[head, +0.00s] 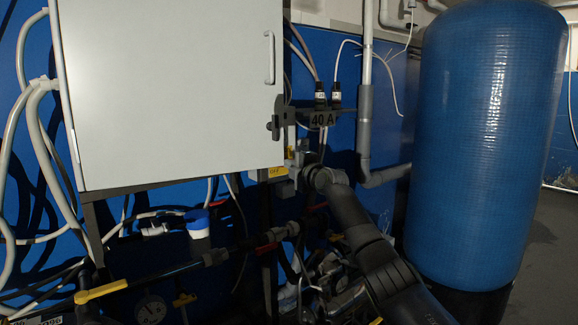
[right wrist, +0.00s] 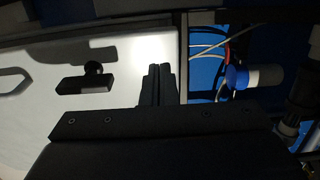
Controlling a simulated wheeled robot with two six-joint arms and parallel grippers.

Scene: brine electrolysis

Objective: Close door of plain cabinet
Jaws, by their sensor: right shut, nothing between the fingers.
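The plain cabinet (head: 165,95) is pale grey and fills the upper left of the head view. Its door faces me, with a light bar handle (head: 270,58) near the right edge. I see no gap along the door's edge from here, but cannot tell whether it is fully shut. My right gripper (head: 274,127) is beside the door's lower right edge, below the handle; whether it touches is unclear. In the right wrist view, its fingers (right wrist: 160,85) are together and empty, in front of the pale surface (right wrist: 120,60) near its edge. My left gripper is not in view.
A large blue tank (head: 485,140) stands at the right. Grey pipes (head: 366,120) run up the blue wall between tank and cabinet. Below the cabinet are crowded pipes, a blue-capped fitting (head: 198,222) and a gauge (head: 150,310). White cables hang at the far left.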

